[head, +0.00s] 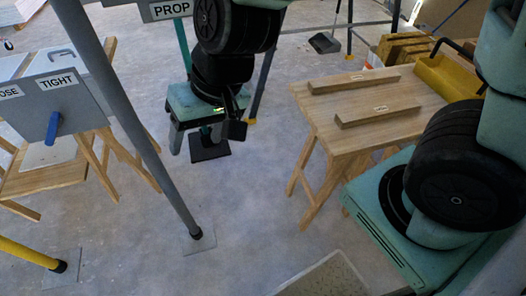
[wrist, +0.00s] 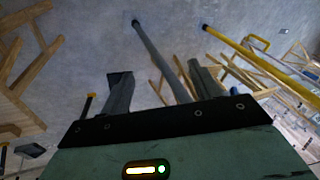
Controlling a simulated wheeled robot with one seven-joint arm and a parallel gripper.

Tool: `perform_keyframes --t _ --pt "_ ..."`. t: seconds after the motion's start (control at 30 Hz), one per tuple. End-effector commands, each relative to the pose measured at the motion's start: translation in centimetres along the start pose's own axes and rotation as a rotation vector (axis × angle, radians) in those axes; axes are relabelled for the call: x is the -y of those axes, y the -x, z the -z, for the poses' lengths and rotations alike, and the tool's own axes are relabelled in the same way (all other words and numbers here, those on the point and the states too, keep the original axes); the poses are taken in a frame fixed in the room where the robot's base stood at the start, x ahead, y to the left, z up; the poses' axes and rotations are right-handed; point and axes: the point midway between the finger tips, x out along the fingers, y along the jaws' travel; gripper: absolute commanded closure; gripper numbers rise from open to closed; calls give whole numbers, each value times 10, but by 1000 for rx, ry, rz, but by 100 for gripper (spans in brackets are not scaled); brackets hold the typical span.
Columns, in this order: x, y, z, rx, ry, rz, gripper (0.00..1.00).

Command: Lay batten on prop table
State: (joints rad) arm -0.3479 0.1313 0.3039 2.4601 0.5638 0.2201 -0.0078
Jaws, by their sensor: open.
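Two pale wooden battens lie apart on the wooden table at the right of the head view: a far one (head: 354,80) and a near one (head: 392,115). Each carries a small label too small to read. The table (head: 318,118) stands on trestle legs. My gripper (head: 191,138) hangs left of this table, pointing down, well away from both battens. In the wrist view its two grey fingers (wrist: 162,88) are spread with nothing between them. A sign reading PROP (head: 170,10) shows at the top, partly hidden by my arm. I cannot tell which surface it marks.
A yellow toolbox (head: 446,77) sits at the table's right end. A grey slanted pole (head: 125,110) stands left of my gripper. Further left is a grey panel with a TIGHT label (head: 57,83) and blue handle (head: 53,128). A yellow pole (head: 28,253) is lower left. The middle floor is clear.

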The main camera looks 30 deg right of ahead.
Motion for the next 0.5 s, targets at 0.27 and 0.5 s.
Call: perform_keyframes --t 0.27,0.5 --pt "-28 58 -98 272 495 -170 37" --pt "-36 64 -105 302 541 -203 37"
